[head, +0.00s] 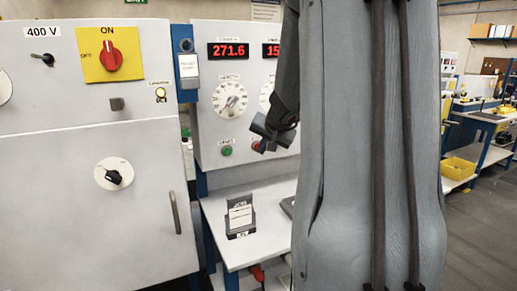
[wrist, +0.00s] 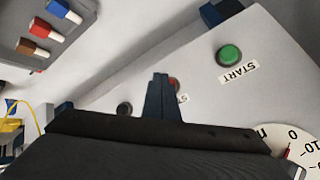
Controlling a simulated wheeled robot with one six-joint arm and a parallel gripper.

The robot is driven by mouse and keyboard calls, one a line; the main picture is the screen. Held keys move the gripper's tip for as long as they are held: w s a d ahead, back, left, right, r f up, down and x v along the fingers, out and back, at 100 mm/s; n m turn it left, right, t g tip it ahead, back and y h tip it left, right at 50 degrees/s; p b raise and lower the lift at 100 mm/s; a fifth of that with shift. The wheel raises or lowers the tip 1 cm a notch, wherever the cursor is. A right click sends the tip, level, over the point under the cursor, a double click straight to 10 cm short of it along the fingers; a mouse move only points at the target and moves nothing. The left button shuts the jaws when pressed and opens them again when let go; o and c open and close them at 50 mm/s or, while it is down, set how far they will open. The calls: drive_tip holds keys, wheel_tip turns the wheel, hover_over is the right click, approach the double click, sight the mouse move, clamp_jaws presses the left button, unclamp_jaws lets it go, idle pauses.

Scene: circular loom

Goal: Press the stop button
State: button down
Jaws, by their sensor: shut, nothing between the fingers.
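The control panel (head: 208,120) stands upright in the middle of the head view. Its green start button (head: 226,150) is in plain sight there and also shows in the wrist view (wrist: 229,55), above its START label. The red stop button (wrist: 174,83) is mostly hidden behind my fingertips in the wrist view, with only a red edge and part of its label showing. My gripper (wrist: 161,78) is shut and empty, its tips pointing at the panel in front of the red button. In the head view my gripper (head: 264,146) is by the panel's lower part. I cannot tell whether the tips touch the button.
A dark button (wrist: 124,108) sits on the other side of the red one. Dials (head: 230,99) and red displays (head: 228,50) are above. A table (head: 262,248) with a small labelled stand (head: 240,215) is below. A grey cabinet (head: 80,200) is at left.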

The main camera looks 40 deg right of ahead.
drive_tip(key=shift+w+d, duration=0.1)
drive_tip(key=shift+w, duration=0.35)
idle(0.6)
drive_tip(key=shift+s, duration=0.1)
drive_tip(key=shift+s+a+b, duration=0.2)
drive_tip(key=shift+s+b, duration=0.3)
drive_tip(key=shift+s, duration=0.25)
drive_tip(key=shift+s+a+b, duration=0.2)
drive_tip(key=shift+s+b, duration=0.15)
drive_tip(key=shift+s, duration=0.45)
drive_tip(key=shift+s+a+b, duration=0.2)
drive_tip(key=shift+s+b, duration=0.15)
drive_tip(key=shift+s, duration=0.5)
drive_tip(key=shift+s+a+b, duration=0.2)
drive_tip(key=shift+s+b, duration=0.15)
drive_tip(key=shift+s, duration=0.45)
drive_tip(key=shift+a, duration=0.1)
